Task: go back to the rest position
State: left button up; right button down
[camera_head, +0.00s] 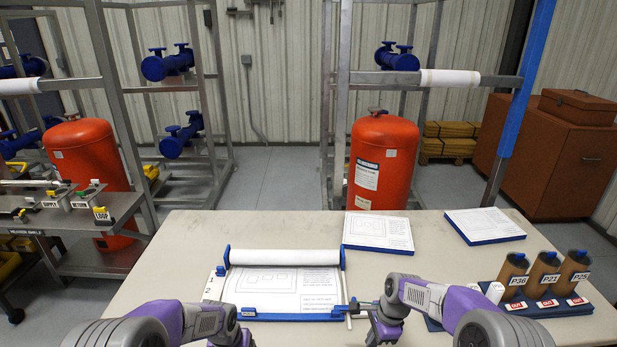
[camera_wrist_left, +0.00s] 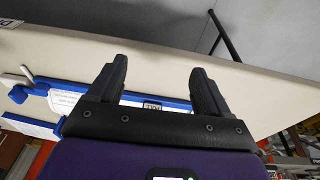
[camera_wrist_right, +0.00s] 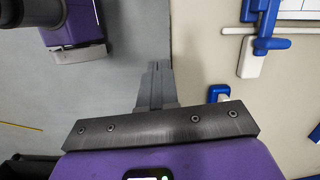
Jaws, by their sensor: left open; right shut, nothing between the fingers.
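My left gripper (camera_wrist_left: 157,72) is open and empty in the left wrist view, its two black fingers wide apart. In the head view its arm comes in at the bottom left and the gripper is mostly cut off by the lower edge. My right gripper (camera_wrist_right: 155,70) is shut with nothing between its fingers. In the head view the right gripper (camera_head: 383,332) points down near the table's front edge, beside the right end of the blue-framed board. The table (camera_head: 190,245) is beige.
A blue-framed board with a paper roll (camera_head: 285,257) lies mid-table. Two blue-edged document pads, one a white pad (camera_head: 378,231) and one a right pad (camera_head: 485,224), lie behind. A blue rack (camera_head: 545,312) holds brown bottles at right. Red tanks and metal frames stand beyond.

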jog(key=s+a+f+n+y, duration=0.1)
jog(key=s+a+f+n, duration=0.1)
jog(key=s+f+n, duration=0.45)
jog(key=s+a+f+n, duration=0.15)
jog(key=s+f, duration=0.25)
jog(key=f, duration=0.6)
pick_arm(q)
jog(key=s+d+f+n+h, duration=0.1)
jog(key=s+d+f, duration=0.3)
jog(key=s+f, duration=0.5)
jog(key=s+d+f+n+g+h, duration=0.1)
jog(key=s+d+f, duration=0.3)
jog(key=s+f, duration=0.5)
jog(key=shift+s+d+f+n+g+h, duration=0.35)
jog(key=shift+s+h, duration=0.3)
jog(key=shift+h, duration=0.25)
pick_arm(e)
jog(key=s+a+f+n, duration=0.1)
jog(key=s+a+n, duration=0.1)
jog(key=s, duration=0.4)
jog(key=s+a+f+n, duration=0.1)
jog(key=s+f+n, duration=0.1)
jog(key=s+n, duration=0.2)
jog(key=shift+s+a+f+y, duration=0.25)
jog(key=shift+s+a+y, duration=0.15)
jog(key=shift+s, duration=0.5)
